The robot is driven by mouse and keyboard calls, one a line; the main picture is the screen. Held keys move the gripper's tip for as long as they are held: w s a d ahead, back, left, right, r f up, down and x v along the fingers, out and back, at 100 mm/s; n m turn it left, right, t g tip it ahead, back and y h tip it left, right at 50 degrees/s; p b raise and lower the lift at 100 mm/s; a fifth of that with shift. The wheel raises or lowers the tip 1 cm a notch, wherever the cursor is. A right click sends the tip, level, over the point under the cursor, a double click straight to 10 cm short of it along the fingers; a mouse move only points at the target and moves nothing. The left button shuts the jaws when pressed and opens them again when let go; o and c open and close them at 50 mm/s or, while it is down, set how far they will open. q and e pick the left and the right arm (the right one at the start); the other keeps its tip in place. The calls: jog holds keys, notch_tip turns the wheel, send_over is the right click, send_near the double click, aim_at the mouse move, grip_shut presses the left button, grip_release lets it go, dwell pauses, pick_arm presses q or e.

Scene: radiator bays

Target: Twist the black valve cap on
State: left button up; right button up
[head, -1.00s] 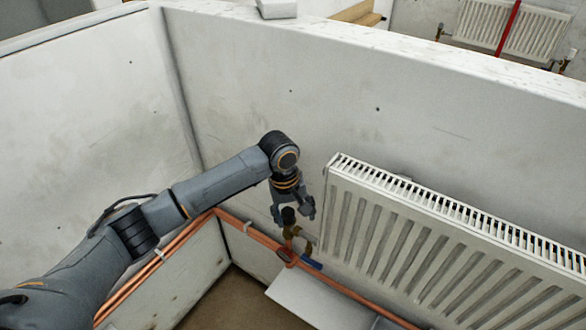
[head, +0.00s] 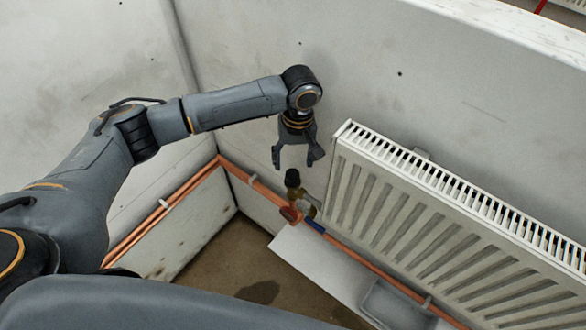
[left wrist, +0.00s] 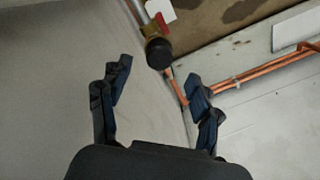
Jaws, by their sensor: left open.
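The black valve cap (head: 293,178) sits upright on top of the brass valve (head: 308,199) at the left end of the radiator. In the left wrist view the cap (left wrist: 158,53) shows as a dark round end on the brass body, beyond the fingertips. My left gripper (head: 298,160) is open and empty, above the cap and apart from it, fingers pointing down. Its two fingers also show in the left wrist view (left wrist: 157,83), spread apart. My right gripper is not in view.
The white radiator (head: 440,215) stands right of the valve against the grey wall. Copper pipes (head: 255,184) run low along the walls. A grey tray (head: 398,305) lies on a white board (head: 320,268) below the radiator.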

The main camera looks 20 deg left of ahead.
aim_at(292, 174)
pick_arm(q)
notch_tip(292, 174, down, 6)
jog(key=shift+s+a+r+p, duration=0.1)
jog(key=shift+r+p, duration=0.15)
jog(key=shift+p, duration=0.1)
jog(key=shift+f, duration=0.5)
jog(key=c, duration=1.2)
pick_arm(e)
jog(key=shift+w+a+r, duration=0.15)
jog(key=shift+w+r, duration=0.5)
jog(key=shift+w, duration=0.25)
pick_arm(q)
jog(key=shift+f+p, duration=0.1)
jog(key=shift+p, duration=0.25)
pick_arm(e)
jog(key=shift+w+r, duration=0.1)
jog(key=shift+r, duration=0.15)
pick_arm(q)
jog(key=shift+f, duration=0.15)
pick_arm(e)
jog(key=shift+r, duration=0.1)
pick_arm(q)
jog(key=shift+s, duration=0.1)
